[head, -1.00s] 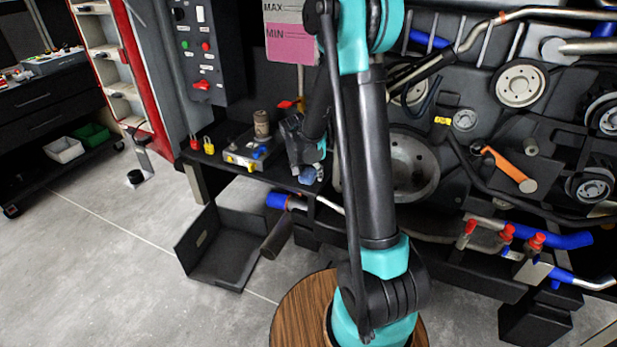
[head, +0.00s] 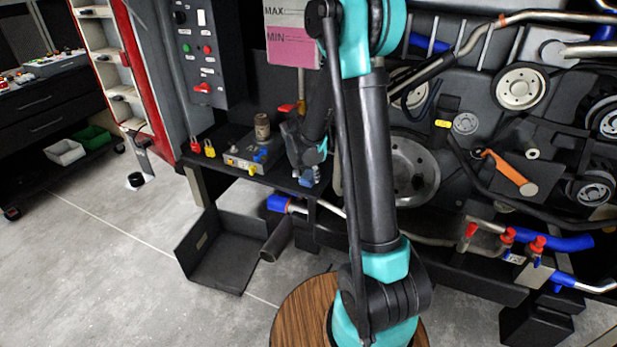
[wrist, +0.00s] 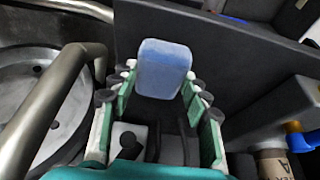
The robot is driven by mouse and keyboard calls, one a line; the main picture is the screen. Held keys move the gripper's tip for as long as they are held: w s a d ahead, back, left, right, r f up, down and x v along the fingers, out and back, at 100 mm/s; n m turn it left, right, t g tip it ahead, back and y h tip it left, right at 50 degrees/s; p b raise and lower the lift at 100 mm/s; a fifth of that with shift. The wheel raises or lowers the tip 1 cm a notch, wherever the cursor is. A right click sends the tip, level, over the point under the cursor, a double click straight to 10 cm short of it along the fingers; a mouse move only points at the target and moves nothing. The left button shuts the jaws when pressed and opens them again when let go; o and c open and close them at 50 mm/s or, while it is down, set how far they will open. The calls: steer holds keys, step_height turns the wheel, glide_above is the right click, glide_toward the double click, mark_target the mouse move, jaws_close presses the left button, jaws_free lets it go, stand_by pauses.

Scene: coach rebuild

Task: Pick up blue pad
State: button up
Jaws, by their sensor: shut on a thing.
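The blue pad (wrist: 164,68) is a light blue block with rounded corners in the wrist view. It sits upright between the fingertips of my gripper (wrist: 160,92), which is shut on it. Green and white fingers flank it on both sides. In the head view my gripper (head: 308,178) is small, at the front edge of the dark shelf, with a bit of blue at its tip. The pad's lower edge and any contact beneath it are hard to tell.
A bent metal pipe (wrist: 45,110) runs left of the fingers in the wrist view. A dark panel (wrist: 230,50) rises behind the pad. An open black bin (head: 222,262) lies on the floor.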

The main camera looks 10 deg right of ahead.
mark_target(308, 175)
steer(key=shift+r, duration=0.35)
steer(key=v, duration=0.2)
steer(key=shift+s+a+r, duration=0.2)
steer(key=shift+r, duration=0.1)
steer(key=s+a, duration=0.9)
steer(key=s, duration=0.5)
steer(key=shift+a, duration=0.1)
steer(key=o, duration=0.4)
steer(key=shift+c, duration=0.2)
steer(key=c, duration=0.3)
steer(key=shift+f, duration=0.1)
steer(key=shift+c, duration=0.2)
